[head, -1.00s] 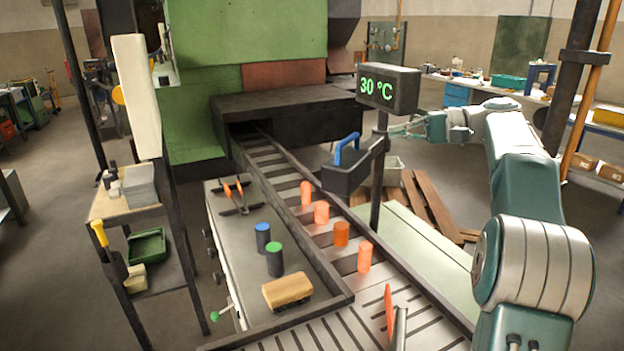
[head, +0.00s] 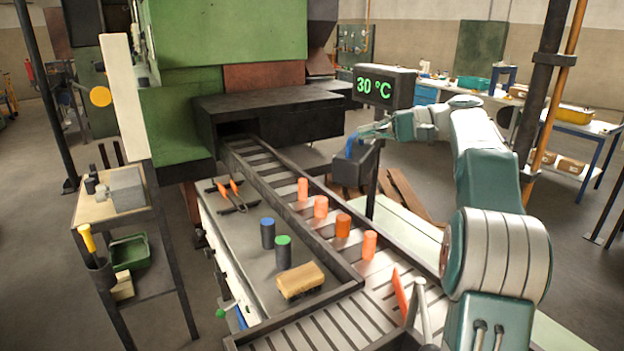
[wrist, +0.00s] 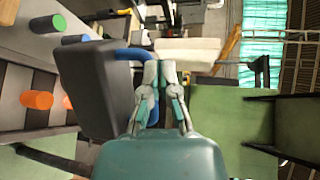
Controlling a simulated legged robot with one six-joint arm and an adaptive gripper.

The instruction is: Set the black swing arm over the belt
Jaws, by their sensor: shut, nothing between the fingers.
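The black swing arm (head: 347,172) hangs on the dark post under the 30 °C display. It carries a blue handle (head: 351,146). In the head view its free end shows just right of the belt (head: 318,222), apart from the belt's rail in the picture. My gripper (head: 364,133) is at the handle, on its right side. In the wrist view my gripper (wrist: 160,75) is shut, its fingers in front of the blue handle (wrist: 133,54), hiding part of it. The black swing arm (wrist: 97,88) fills the left there. I cannot tell whether the fingers touch the handle.
Several orange billets (head: 342,225) stand on the belt. The display (head: 384,87) is right above the swing arm. A side table (head: 262,262) left of the belt holds a blue-topped and a green-topped cylinder, tongs and a brush. The black furnace mouth (head: 270,118) is behind.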

